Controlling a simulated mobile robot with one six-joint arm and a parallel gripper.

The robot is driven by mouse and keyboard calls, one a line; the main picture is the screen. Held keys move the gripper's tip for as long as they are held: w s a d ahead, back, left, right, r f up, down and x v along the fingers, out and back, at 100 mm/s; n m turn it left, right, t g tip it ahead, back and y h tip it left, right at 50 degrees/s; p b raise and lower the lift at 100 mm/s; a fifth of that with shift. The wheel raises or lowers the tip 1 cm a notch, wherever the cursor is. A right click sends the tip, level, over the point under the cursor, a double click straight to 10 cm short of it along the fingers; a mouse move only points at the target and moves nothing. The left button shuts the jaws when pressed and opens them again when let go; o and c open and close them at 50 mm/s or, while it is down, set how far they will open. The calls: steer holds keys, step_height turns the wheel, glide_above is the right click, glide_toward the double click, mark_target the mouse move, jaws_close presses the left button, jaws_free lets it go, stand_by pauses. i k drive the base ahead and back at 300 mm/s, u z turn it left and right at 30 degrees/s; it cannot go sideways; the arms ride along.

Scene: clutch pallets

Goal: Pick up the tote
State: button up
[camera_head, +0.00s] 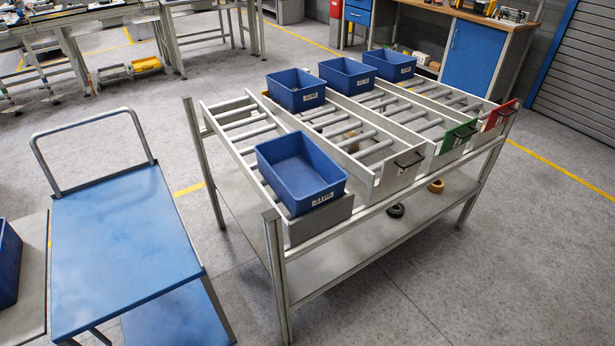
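Several blue totes are in view. The nearest tote (301,174) is open-topped, looks empty and carries a white label. It sits at the near end of the left lane of a roller rack (322,205), against the lane's end plate. Three more blue totes stand towards the far end of the rack: one on the left (296,90), one in the middle (347,74) and one on the right (390,64). Part of another blue tote (8,265) shows at the left edge on a grey surface. I cannot tell which tote the task means. My gripper is not in view.
A blue cart (120,245) with a tube handle stands left of the rack, its top bare. Black and orange rings (396,211) lie on the rack's lower shelf. Workbenches stand behind. The floor (510,270) at the right front is clear.

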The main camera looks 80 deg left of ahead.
mark_target(300, 172)
steer(key=u, duration=4.4)
steer(key=i, duration=0.1)
steer(key=z, duration=2.85)
steer(key=k, duration=0.25)
steer(key=u, duration=2.15)
steer(key=i, duration=0.45)
steer(key=u, duration=0.05)
